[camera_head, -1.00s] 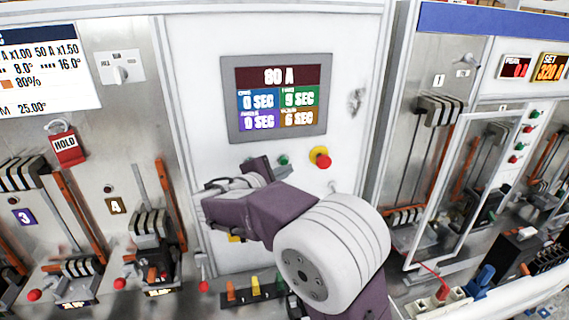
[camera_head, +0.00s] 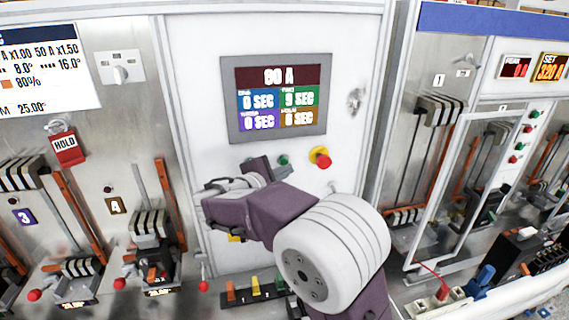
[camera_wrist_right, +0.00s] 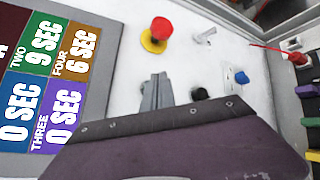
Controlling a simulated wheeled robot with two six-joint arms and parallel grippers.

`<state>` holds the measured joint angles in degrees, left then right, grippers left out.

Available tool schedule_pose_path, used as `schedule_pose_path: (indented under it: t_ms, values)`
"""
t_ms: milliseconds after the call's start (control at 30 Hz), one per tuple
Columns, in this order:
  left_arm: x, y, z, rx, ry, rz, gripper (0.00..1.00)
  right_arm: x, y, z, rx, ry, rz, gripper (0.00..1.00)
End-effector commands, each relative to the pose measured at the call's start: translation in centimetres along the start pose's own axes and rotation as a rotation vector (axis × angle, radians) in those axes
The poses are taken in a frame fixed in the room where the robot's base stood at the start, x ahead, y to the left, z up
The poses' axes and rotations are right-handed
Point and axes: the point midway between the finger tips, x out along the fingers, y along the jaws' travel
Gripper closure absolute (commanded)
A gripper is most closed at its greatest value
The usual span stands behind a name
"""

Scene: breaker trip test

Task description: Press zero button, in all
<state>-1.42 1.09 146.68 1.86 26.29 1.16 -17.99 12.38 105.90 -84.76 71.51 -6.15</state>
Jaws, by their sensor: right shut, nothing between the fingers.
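The display (camera_head: 277,97) on the white centre panel reads 80 A above four coloured fields. In the right wrist view the display (camera_wrist_right: 45,80) shows ONE 0, TWO 9, THREE 0 and FOUR 6 SEC. My right gripper (camera_wrist_right: 155,92) is shut and empty, its fingers close to the panel below the red button; I cannot tell whether they touch it. In the head view my right wrist covers that part of the panel. A blue button (camera_wrist_right: 241,77) and a dark button (camera_wrist_right: 200,93) show beside the fingers. No label marks the zero button. My left gripper is not in view.
A red mushroom button (camera_head: 320,157) on a yellow base and a green button (camera_head: 283,160) sit under the display. A red HOLD tag (camera_head: 66,149) hangs on the left panel. Breaker bays with orange bars stand left and right. Coloured terminals (camera_head: 255,286) lie below.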

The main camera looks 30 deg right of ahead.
Motion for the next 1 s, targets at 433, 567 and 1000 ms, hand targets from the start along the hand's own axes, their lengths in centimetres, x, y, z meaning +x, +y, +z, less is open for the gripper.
schedule_pose_path:
  t_ms: [433,567,1000]
  values:
    - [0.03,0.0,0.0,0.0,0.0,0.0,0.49,0.27,0.18,-0.18,0.001,-0.001,0.0,1.0]
    - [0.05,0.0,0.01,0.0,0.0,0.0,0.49,0.57,0.42,-0.39,0.001,-0.001,0.0,1.0]
    - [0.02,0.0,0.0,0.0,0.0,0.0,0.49,0.67,0.5,-0.47,0.0,0.0,0.0,1.0]
